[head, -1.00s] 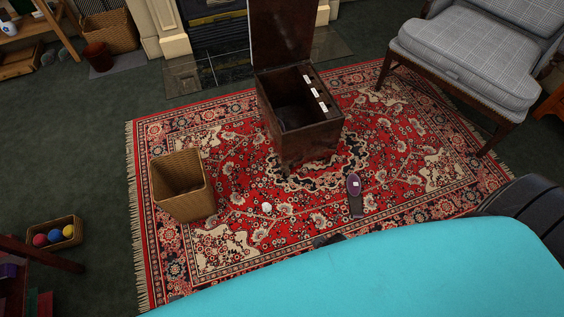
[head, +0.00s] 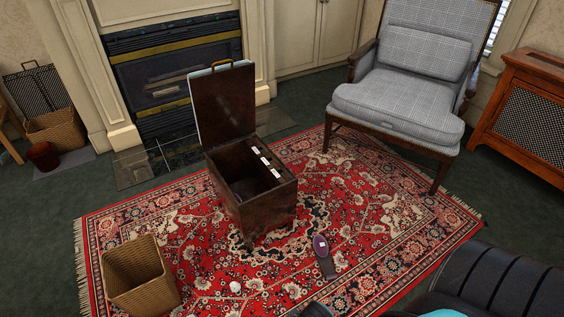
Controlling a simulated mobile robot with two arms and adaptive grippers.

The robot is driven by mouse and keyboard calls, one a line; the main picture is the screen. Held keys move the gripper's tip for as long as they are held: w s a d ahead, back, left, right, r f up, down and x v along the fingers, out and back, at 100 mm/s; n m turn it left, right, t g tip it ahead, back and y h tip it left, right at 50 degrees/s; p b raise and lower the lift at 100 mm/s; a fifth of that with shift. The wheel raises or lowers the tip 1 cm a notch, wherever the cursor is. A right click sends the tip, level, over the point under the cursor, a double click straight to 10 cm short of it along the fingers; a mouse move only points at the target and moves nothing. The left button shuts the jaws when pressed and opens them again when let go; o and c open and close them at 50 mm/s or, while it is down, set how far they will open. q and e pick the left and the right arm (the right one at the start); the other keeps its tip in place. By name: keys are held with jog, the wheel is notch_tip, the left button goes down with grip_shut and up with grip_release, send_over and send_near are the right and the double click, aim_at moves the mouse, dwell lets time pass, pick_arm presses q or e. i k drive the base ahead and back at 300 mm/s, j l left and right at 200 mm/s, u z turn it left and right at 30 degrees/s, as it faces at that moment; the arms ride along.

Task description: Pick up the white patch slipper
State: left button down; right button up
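A dark slipper with a purple insole and a small white patch (head: 321,245) lies on the red rug in the head view, right of the open wooden box and in front of it. It lies flat, with its dark end toward me. Nothing touches it that I can see. Neither of my grippers shows in this view.
The wooden box (head: 269,210) stands open with its lid up. A wicker basket (head: 145,285) and a small white object (head: 235,287) are on the rug (head: 200,262). A dark object (head: 316,310) is cut off below. Black padded furniture (head: 500,280) is at lower right.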

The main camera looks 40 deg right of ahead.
aim_at(320, 245)
jog(key=z, duration=1.6)
jog(key=i+l+u, duration=0.25)
jog(key=i+l, duration=0.5)
jog(key=i, duration=0.1)
